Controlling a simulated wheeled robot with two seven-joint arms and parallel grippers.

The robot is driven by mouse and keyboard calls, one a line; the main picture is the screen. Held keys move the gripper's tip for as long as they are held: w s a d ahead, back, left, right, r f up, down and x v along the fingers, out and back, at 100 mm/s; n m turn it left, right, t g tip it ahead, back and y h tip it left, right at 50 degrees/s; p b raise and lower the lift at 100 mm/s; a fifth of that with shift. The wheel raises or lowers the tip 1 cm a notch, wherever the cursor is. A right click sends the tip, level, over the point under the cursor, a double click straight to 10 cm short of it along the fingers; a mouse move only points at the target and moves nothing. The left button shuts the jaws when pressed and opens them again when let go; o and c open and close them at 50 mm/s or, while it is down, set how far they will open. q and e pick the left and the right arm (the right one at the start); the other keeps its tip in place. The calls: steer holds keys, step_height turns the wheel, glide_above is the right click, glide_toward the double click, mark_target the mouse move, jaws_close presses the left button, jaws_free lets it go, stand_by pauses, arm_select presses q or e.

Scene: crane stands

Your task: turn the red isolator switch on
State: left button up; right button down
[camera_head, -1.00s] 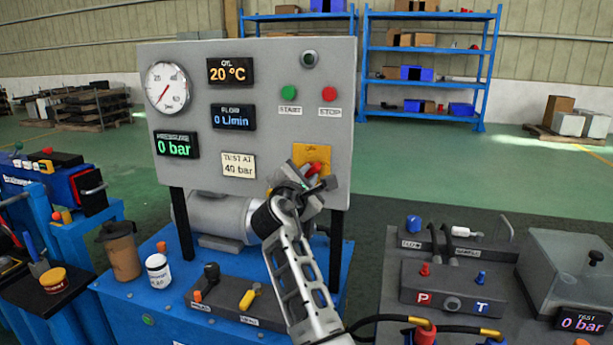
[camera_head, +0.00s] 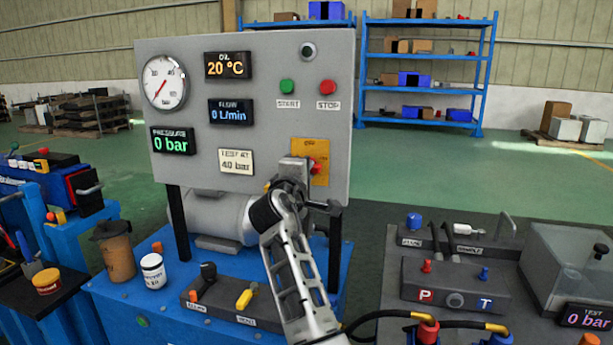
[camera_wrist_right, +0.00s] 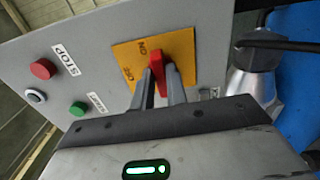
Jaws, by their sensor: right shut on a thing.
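The red isolator switch (camera_head: 315,168) sits on a yellow plate (camera_head: 322,150) at the lower right of the grey panel. In the right wrist view its red handle (camera_wrist_right: 157,66) stands between the two fingers of my right gripper (camera_wrist_right: 162,88), which is shut on it. ON and OFF are marked on the yellow plate (camera_wrist_right: 128,52) in that view. In the head view my right gripper (camera_head: 302,170) covers the plate's lower left and part of the switch. The handle's exact angle is hard to tell. My left gripper is in neither view.
A green START button (camera_head: 287,87) and a red STOP button (camera_head: 327,87) are above the switch. The pressure display (camera_head: 173,142) reads 0 bar. Below the panel are a motor (camera_head: 222,216) and a lever block (camera_head: 235,302). A second bench (camera_head: 380,290) stands at the right.

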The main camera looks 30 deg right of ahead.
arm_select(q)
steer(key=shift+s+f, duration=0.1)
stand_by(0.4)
arm_select(e)
steer(key=c, duration=1.4)
jaws_free()
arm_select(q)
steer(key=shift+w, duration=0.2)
